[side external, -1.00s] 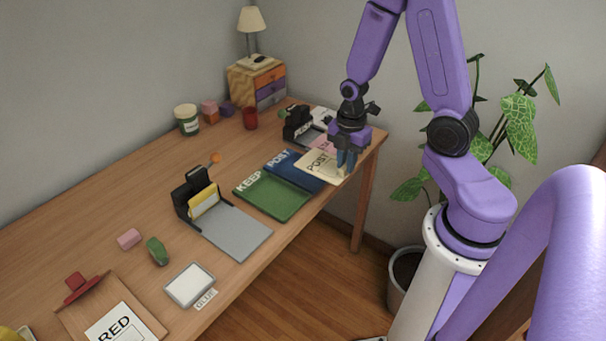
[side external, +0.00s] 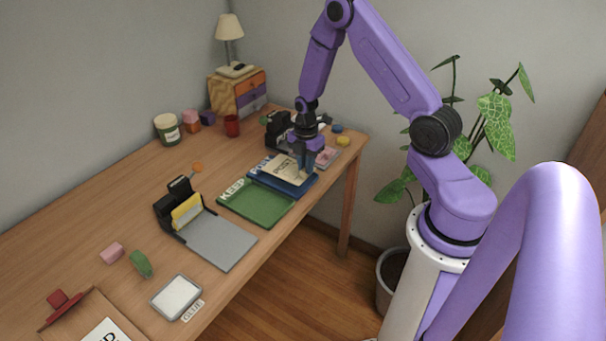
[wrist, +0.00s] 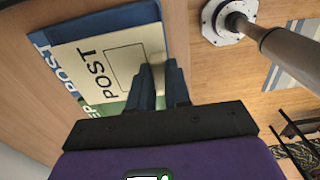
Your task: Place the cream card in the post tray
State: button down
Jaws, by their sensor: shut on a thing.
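The cream card (side external: 284,168), printed POST, is over the blue post tray (side external: 308,188) in the side view. My gripper (side external: 304,172) is shut on the card's right edge. In the wrist view my gripper (wrist: 160,88) pinches the edge of the card (wrist: 119,62), which covers much of the blue tray (wrist: 127,17). The card looks roughly flat; I cannot tell whether it touches the tray floor. The green KEEP tray (side external: 262,207) lies just in front of the post tray.
A black holder with a yellow card (side external: 187,211) stands beside a grey board (side external: 222,243). A black stand (side external: 278,130) and a pink item (side external: 327,157) are behind my gripper. A red cup (side external: 232,126) is farther back. The table's right edge is close to the trays.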

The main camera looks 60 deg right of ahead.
aim_at(289, 165)
jog(key=shift+w+d+f, duration=0.2)
jog(key=shift+w+f, duration=0.35)
jog(key=shift+f, duration=0.2)
jog(key=shift+w+f, duration=0.1)
jog(key=shift+f, duration=1.5)
jog(key=shift+f, duration=0.1)
jog(key=c, duration=1.1)
grip_release()
